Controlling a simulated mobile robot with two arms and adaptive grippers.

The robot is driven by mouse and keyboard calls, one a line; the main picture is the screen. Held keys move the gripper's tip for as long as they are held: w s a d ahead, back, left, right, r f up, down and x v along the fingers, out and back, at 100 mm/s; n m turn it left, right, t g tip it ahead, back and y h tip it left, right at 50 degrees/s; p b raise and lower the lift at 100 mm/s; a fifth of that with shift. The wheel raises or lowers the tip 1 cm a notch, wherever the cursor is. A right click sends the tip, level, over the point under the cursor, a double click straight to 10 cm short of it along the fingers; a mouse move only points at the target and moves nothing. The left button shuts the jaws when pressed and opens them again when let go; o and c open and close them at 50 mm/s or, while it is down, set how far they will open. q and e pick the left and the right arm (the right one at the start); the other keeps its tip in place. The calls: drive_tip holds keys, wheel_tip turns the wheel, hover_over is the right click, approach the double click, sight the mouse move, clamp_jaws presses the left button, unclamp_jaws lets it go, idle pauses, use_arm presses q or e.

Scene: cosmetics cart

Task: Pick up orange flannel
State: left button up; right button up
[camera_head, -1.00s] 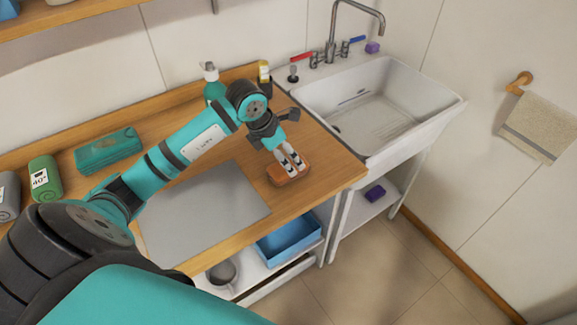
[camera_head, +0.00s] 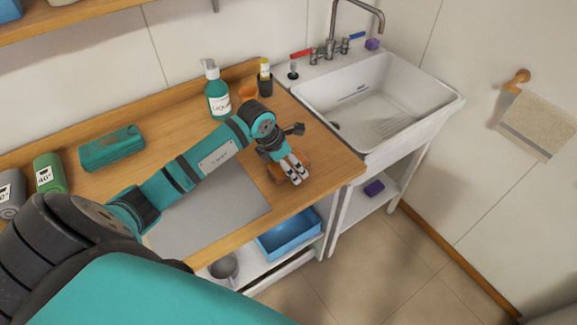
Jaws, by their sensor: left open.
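My right gripper is not in view.
The sink (camera_head: 378,105) is right.

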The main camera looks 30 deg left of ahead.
use_arm(q)
drive_tip(key=shift+f, duration=0.2)
drive_tip(key=shift+c, duration=0.3)
drive_tip(key=c, duration=1.2)
drive_tip(key=shift+r, duration=0.1)
drive_tip(key=shift+r, duration=0.35)
drive_tip(key=b+v, duration=0.2)
drive_tip(key=v, duration=0.1)
drive_tip(key=shift+w+d+r, duration=0.1)
drive_tip(key=shift+w+d, duration=0.05)
drive_tip(key=shift+d, duration=0.15)
drive_tip(key=s+d+b, duration=0.1)
drive_tip(key=s, duration=0.3)
drive_tip(key=s+r+b, duration=0.1)
drive_tip(key=s+b, duration=0.1)
drive_tip(key=s, duration=0.3)
drive_tip(key=s+d+b, duration=0.1)
drive_tip(key=s, duration=0.3)
drive_tip(key=shift+s+d+r+b, duration=0.15)
drive_tip(key=shift+s+d+b, duration=0.15)
drive_tip(key=shift+s+b, duration=0.1)
drive_tip(key=shift+s+d+r, duration=0.15)
drive_tip(key=shift+s+r, duration=0.05)
drive_tip(key=shift+s, duration=0.45)
